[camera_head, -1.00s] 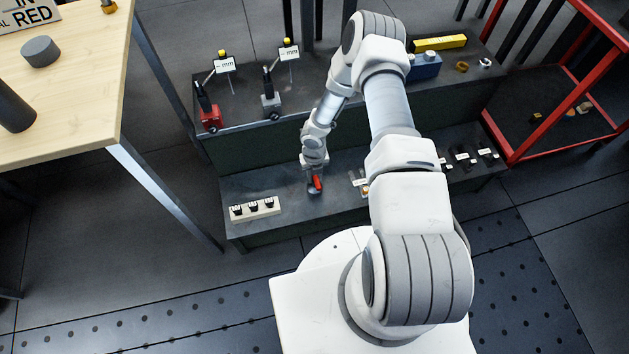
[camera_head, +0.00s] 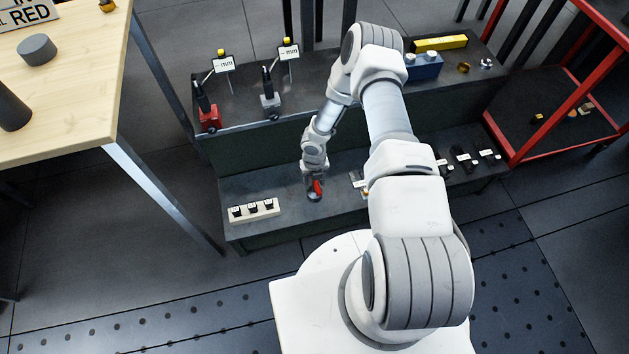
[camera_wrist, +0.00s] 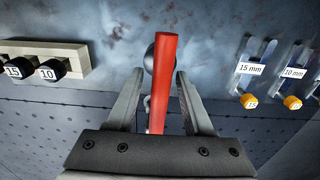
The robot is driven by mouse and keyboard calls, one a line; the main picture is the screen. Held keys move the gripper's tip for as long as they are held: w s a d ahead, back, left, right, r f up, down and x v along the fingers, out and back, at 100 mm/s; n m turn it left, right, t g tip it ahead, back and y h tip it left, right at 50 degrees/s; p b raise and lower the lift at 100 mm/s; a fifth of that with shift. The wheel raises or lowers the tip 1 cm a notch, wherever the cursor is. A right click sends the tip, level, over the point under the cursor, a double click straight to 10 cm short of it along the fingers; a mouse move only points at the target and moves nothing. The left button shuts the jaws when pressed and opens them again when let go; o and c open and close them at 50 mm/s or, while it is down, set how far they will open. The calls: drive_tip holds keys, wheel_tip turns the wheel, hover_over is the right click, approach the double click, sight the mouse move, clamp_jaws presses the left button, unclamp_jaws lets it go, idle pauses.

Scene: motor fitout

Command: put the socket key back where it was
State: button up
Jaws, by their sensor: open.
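The socket key shows as a red handle (camera_wrist: 165,75) between the two fingers of my gripper (camera_wrist: 160,88) in the wrist view. The fingers are open, one on each side of it; I cannot tell whether either touches it. A dark rounded part (camera_wrist: 149,60) shows behind the handle. In the head view the red handle (camera_head: 318,187) stands at the lower shelf, just below my gripper (camera_head: 314,178). Its lower end is too small to make out.
A pale rack (camera_head: 254,210) with black numbered pieces stands left on the lower shelf (camera_head: 285,228). Labelled holders, one reading 15 mm (camera_wrist: 250,69), stand to the right. The upper shelf carries a red tool stand (camera_head: 210,119) and a blue box (camera_head: 425,67). A wooden table (camera_head: 70,100) is at left.

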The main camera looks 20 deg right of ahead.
wheel_tip(320, 180, up, 12)
drive_tip(key=p, duration=0.4)
drive_tip(key=shift+w+r+p, duration=0.1)
drive_tip(key=shift+r+p, duration=0.1)
drive_tip(key=shift+p, duration=0.2)
drive_tip(key=d+r+m+t+h, duration=0.1)
drive_tip(key=d+r+m+h, duration=0.15)
drive_tip(key=r+m, duration=1.1)
drive_tip(key=d+r+m+t+h, duration=0.1)
drive_tip(key=d+r+m, duration=0.3)
drive_tip(key=r, duration=1.8)
drive_tip(key=s+a+r+m+t+y, duration=0.1)
drive_tip(key=s+a+r+m, duration=0.2)
drive_tip(key=s+r+m, duration=0.5)
drive_tip(key=s+a+r+m+t+y, duration=0.2)
drive_tip(key=s+a+r+m, duration=0.1)
drive_tip(key=s+r+m, duration=0.6)
drive_tip(key=s+m, duration=0.1)
drive_tip(key=s, duration=0.2)
drive_tip(key=shift+s+a+r+t, duration=0.2)
drive_tip(key=shift+s+a+t, duration=0.05)
drive_tip(key=shift+s+t, duration=0.1)
drive_tip(key=shift+m+y, duration=0.25)
